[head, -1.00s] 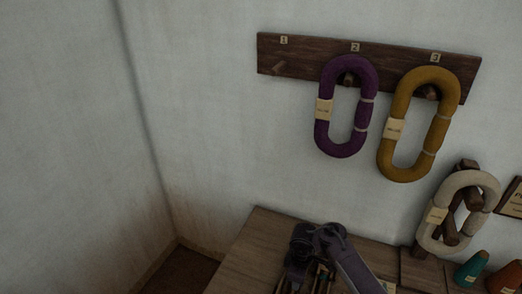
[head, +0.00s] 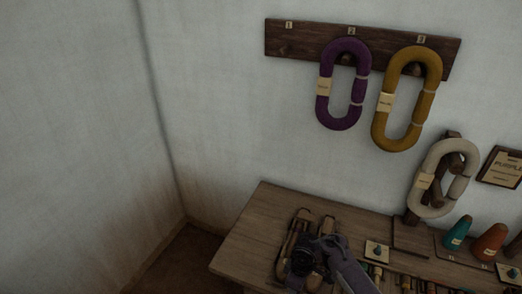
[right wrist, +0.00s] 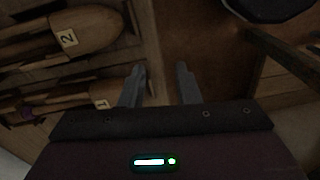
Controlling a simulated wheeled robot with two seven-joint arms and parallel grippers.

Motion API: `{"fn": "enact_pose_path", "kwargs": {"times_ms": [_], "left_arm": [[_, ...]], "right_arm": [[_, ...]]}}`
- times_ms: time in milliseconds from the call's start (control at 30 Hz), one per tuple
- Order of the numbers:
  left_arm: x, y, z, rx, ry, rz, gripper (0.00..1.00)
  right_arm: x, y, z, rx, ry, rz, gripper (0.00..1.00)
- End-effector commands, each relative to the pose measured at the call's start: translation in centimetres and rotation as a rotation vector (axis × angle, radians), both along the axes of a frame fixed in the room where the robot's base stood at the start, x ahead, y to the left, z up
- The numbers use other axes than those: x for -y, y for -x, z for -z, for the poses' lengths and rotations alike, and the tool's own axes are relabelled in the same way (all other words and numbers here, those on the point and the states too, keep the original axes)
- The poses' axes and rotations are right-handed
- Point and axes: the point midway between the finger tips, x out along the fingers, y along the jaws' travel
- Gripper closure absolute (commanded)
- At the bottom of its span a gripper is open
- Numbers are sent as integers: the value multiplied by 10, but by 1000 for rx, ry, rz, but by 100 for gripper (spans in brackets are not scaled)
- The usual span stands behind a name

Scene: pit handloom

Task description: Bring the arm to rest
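My right gripper (right wrist: 158,84) is open in the right wrist view, its two fingers apart with nothing between them. In the head view a grey arm of mine, which I take for the right one, reaches in from the bottom over the near side of the wooden bench (head: 245,245); its fingertips are hidden there. In the right wrist view, wooden shuttles labelled 1 (right wrist: 100,97) and 2 (right wrist: 85,35) lie to the left of the fingers, apart from them. My left gripper is not in view.
A wall rack (head: 300,40) holds a purple hank (head: 325,105) and a yellow hank (head: 382,120); peg 1 is bare. A cream hank (head: 423,195) hangs on a stand. Teal (head: 457,232) and orange (head: 490,241) cones stand at the right. The bench's left end is clear.

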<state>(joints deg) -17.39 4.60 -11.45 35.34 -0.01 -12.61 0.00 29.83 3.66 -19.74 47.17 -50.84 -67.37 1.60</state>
Motion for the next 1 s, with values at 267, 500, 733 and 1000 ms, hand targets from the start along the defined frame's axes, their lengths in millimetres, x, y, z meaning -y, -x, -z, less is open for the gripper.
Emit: {"fn": "enact_pose_path", "kwargs": {"times_ms": [267, 500, 733, 1000], "left_arm": [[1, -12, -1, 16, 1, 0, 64], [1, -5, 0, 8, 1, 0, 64], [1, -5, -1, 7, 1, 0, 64], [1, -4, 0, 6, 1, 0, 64]], "right_arm": [[-3, 52, 66, -51, -87, 165, 71], [9, 143, 156, -82, -148, 429, 71], [59, 284, 242, -30, -95, 728, 71], [115, 400, 270, 62, 21, 864, 71]]}}
